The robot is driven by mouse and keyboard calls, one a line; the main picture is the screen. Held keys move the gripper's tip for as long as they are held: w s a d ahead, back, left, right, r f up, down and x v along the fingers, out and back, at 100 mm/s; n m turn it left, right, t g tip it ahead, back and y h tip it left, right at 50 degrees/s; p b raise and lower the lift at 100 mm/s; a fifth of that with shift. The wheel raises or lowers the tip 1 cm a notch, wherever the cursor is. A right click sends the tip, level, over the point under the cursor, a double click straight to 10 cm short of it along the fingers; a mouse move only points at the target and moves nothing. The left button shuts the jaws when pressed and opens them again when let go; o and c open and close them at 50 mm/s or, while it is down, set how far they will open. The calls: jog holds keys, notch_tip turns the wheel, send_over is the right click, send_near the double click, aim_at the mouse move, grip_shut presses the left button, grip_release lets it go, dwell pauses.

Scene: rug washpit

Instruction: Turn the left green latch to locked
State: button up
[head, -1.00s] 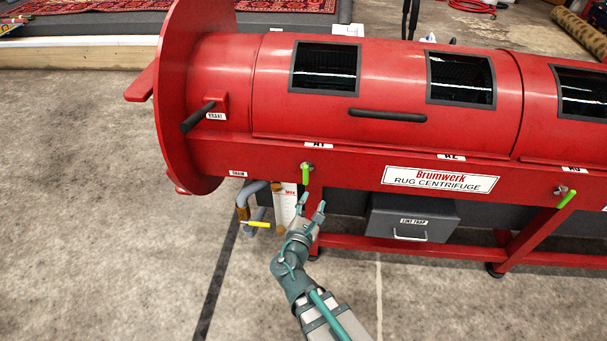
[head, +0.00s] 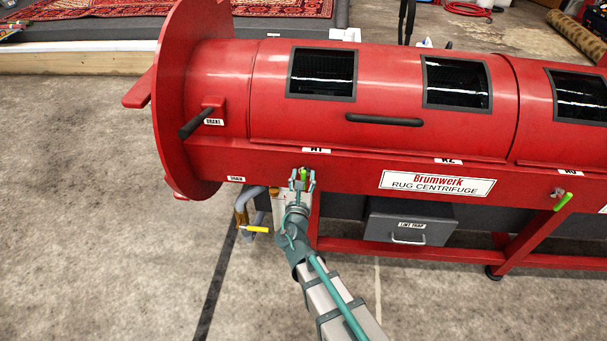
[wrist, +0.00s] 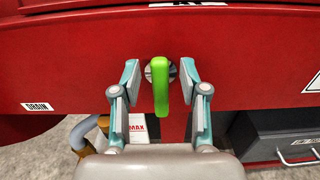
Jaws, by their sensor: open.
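The left green latch (head: 303,174) is on the red front beam under the A1 label. In the wrist view the latch (wrist: 160,86) hangs straight down from a round metal boss. My gripper (head: 303,182) is at the latch. In the wrist view my gripper (wrist: 160,80) is open, with one finger on each side of the latch and a gap on both sides. A second green latch (head: 563,201) sits farther right on the beam, tilted.
The red rug centrifuge (head: 400,140) fills the back. A yellow-handled drain valve (head: 254,229) with grey pipe is left of my gripper. A grey lint trap box (head: 410,222) is to the right, under the beam. The floor in front is clear.

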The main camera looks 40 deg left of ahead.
jog(key=shift+x, duration=0.75)
jog(key=shift+c, duration=0.4)
grip_shut()
